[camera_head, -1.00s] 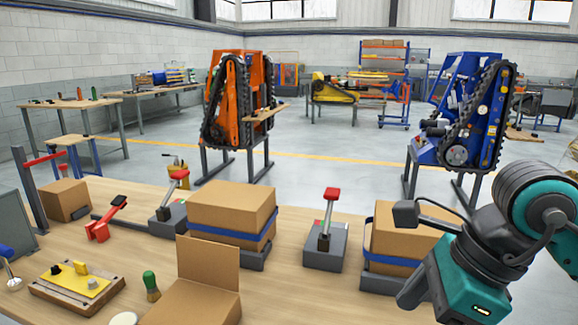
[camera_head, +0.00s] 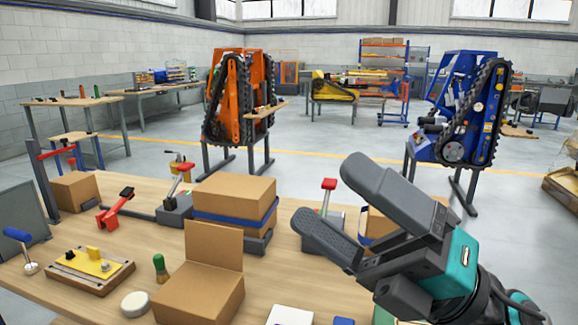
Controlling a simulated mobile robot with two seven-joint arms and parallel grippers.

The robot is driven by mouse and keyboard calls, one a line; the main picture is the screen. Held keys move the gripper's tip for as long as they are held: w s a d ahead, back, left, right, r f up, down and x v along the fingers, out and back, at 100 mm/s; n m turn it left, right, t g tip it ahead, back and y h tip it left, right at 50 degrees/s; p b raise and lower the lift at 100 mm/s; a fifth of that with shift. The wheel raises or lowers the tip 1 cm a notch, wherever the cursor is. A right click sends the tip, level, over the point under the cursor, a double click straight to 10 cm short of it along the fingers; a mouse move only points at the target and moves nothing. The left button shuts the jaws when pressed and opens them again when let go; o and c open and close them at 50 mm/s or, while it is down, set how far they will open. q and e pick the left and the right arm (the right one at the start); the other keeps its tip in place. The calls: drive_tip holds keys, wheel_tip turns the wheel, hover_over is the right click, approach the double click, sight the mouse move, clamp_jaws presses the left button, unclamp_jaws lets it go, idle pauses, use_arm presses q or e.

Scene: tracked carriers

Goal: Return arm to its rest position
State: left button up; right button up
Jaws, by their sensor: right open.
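My right gripper (camera_head: 328,194) is open and empty, with two dark grey fingers spread apart. It reaches in from the lower right over the wooden workbench (camera_head: 335,300), and its teal wrist is at the lower right. It hides much of a strapped carton (camera_head: 377,224) and the lower part of a red-handled lever (camera_head: 328,186) behind it. I cannot tell its exact height above the bench. My left gripper is not in view.
An open carton (camera_head: 205,290) stands at the front, left of the gripper. A blue-strapped carton (camera_head: 235,192) is behind it. A yellow-plate fixture (camera_head: 90,268), green-handled tool (camera_head: 160,268) and white disc (camera_head: 135,304) lie to the left. Tracked carriers, orange (camera_head: 226,100) and blue (camera_head: 468,110), stand beyond.

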drive_tip(key=w+d+f+m+t+h, duration=0.5)
drive_tip(key=d+f+m+t+h, duration=0.2)
drive_tip(key=m+h, duration=0.55)
drive_tip(key=w+d+f+m+t+h, duration=0.5)
drive_tip(key=m+h, duration=0.4)
drive_tip(key=m, duration=0.7)
drive_tip(key=s+d+f+m+g+h, duration=0.1)
drive_tip(key=s+d+f+m+g, duration=0.15)
drive_tip(key=f, duration=0.45)
drive_tip(key=s+d+f+m+g+h, duration=0.1)
drive_tip(key=s+f+m+g, duration=0.1)
drive_tip(key=s+f+g, duration=0.3)
drive_tip(key=s+d+f+m+g+h, duration=0.1)
drive_tip(key=s+d+f+m, duration=0.1)
drive_tip(key=f, duration=0.6)
drive_tip(key=s+a+f+m+g+y, duration=0.1)
drive_tip(key=s+a+f+g, duration=0.1)
drive_tip(key=s+f+g, duration=0.7)
use_arm(q)
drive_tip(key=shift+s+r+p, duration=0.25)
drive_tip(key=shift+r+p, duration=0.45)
drive_tip(key=shift+p, duration=0.2)
use_arm(e)
drive_tip(key=w+a+f+t+y, duration=0.2)
drive_tip(key=w+f+t, duration=0.3)
drive_tip(key=t, duration=0.4)
drive_tip(key=shift+a+f, duration=0.25)
drive_tip(key=shift+f, duration=0.05)
